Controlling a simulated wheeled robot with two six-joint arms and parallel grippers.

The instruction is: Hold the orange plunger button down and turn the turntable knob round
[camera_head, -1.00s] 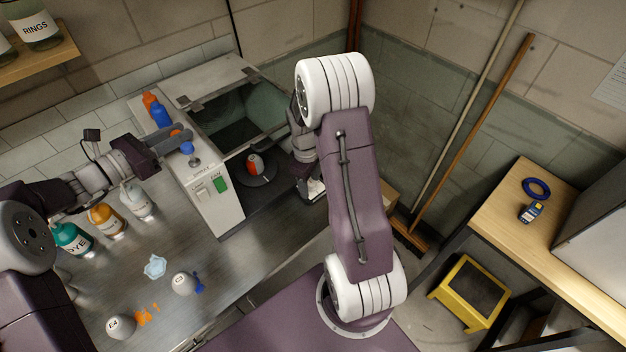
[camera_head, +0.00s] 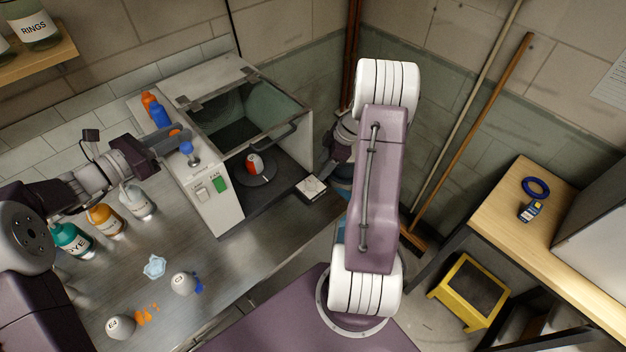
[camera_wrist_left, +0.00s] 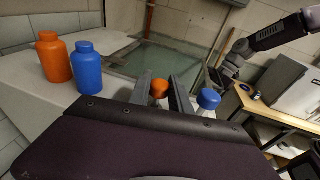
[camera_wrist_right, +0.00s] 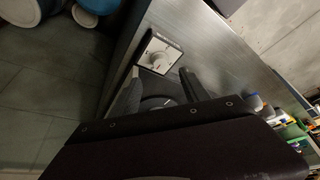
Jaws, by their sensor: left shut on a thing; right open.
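The orange plunger button (camera_head: 175,132) is on the white housing's top. My left gripper (camera_head: 177,139) is at it; in the left wrist view the orange button (camera_wrist_left: 158,88) sits between the fingers, which are shut on it. I cannot tell how far down it is. The turntable knob (camera_head: 311,187) is on a white plate at the cabinet's front right corner; it also shows in the right wrist view (camera_wrist_right: 162,57). My right gripper (camera_wrist_right: 158,78) is open and empty, fingers pointing towards the knob, apart from it. The turntable (camera_head: 262,178) carries an orange and white object.
A blue knob (camera_head: 187,148) stands beside the button. Orange (camera_head: 149,99) and blue (camera_head: 160,115) bottles stand behind. A raised glass lid (camera_head: 245,110) with a handle covers the cabinet. Bottles and flasks (camera_head: 183,284) stand or lie on the left bench (camera_head: 225,275).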

